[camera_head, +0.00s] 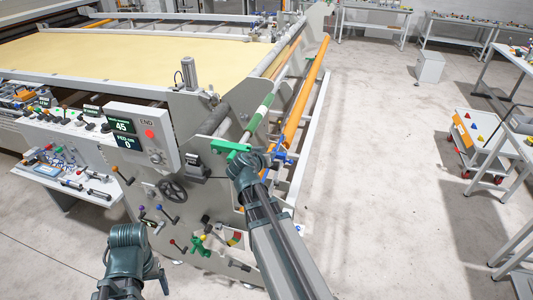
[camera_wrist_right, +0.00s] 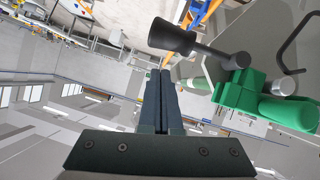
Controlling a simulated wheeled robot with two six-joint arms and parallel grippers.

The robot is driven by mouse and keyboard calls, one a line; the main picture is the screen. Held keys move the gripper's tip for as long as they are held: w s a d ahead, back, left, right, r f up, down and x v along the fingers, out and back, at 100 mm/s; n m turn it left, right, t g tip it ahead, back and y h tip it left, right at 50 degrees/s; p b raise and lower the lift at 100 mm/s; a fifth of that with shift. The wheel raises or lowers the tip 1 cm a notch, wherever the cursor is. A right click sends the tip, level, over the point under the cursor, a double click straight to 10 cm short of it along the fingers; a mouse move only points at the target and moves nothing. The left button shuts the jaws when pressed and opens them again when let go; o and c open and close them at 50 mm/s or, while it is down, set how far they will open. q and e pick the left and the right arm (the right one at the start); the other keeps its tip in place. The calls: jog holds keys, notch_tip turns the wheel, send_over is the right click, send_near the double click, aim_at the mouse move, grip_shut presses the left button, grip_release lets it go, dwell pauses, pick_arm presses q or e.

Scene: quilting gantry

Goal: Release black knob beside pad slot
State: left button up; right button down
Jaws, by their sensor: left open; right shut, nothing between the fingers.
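A black knob (camera_wrist_right: 170,35) on a dark rod shows in the right wrist view. The rod runs into a green block (camera_wrist_right: 240,92) with a green cylinder (camera_wrist_right: 288,112) beside it. My right gripper (camera_wrist_right: 160,73) is shut and empty; its fingertips appear just below the knob in that view, apart from it. In the head view my right gripper (camera_head: 247,163) is at the green bracket (camera_head: 230,146) on the machine's right end, and its wrist hides the knob. My left gripper (camera_head: 127,240) is low at the front left, open and holding nothing visible. I cannot make out the pad slot.
The control panel (camera_head: 143,137) and a black handwheel (camera_head: 173,190) are on the machine's front, left of my right arm. Small levers sit below them. An orange roller (camera_head: 305,95) runs along the right side. The floor (camera_head: 390,180) further right is clear up to a cart (camera_head: 478,145).

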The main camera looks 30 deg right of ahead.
jog(key=shift+s+d+f+m+y+b, duration=0.25)
jog(key=shift+s+f+m+y+b, duration=0.1)
jog(key=shift+f, duration=0.25)
jog(key=shift+d+f+b, duration=0.1)
jog(key=shift+f+b, duration=0.2)
jog(key=shift+f, duration=0.05)
jog(key=shift+s+f, duration=0.1)
